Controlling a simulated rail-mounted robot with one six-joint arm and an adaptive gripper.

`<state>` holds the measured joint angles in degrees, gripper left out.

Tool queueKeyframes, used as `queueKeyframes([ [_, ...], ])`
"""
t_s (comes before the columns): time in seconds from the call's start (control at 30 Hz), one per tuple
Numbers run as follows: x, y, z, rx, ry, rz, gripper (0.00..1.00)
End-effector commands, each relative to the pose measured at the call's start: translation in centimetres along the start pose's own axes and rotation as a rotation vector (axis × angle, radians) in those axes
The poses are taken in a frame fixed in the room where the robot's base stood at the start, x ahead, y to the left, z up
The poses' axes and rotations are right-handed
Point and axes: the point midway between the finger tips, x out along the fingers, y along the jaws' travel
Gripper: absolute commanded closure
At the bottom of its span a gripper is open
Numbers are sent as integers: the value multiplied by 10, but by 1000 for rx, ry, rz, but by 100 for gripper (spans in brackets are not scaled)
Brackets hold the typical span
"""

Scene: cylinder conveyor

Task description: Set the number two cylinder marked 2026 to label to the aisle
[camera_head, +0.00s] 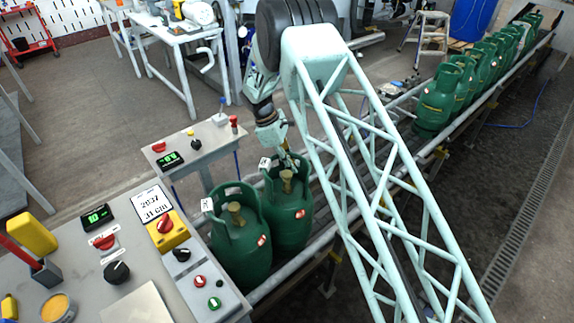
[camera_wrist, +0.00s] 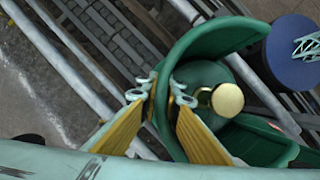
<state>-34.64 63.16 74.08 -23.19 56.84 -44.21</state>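Two green gas cylinders stand side by side at the near end of the conveyor: a front one (camera_head: 240,250) and one behind it (camera_head: 291,222). Each has a brass valve inside an open collar, a red label and a white tag by the collar. I cannot read 2026 on either. My gripper (camera_head: 284,158) is at the collar of the one behind. In the wrist view, my gripper's yellow-padded fingers (camera_wrist: 164,92) lie on either side of the green collar wall (camera_wrist: 210,38), beside the brass valve (camera_wrist: 227,100). Whether both pads press it is unclear.
A grey control desk (camera_head: 135,305) with a sign (camera_head: 151,204) reading 2037 stands left of the cylinders. A small console (camera_head: 190,145) is behind it. Several more green cylinders (camera_head: 436,104) line the conveyor (camera_head: 408,158) toward the back right. Open floor (camera_head: 95,120) lies left.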

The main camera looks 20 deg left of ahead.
Motion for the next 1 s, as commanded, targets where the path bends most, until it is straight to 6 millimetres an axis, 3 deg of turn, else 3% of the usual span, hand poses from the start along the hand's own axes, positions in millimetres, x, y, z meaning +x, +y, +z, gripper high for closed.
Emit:
queueKeyframes([
  [0.6, 17, -17, 42, 506, -4, -214, 100],
  [1.0, 21, -26, 49, 638, -5, -269, 100],
])
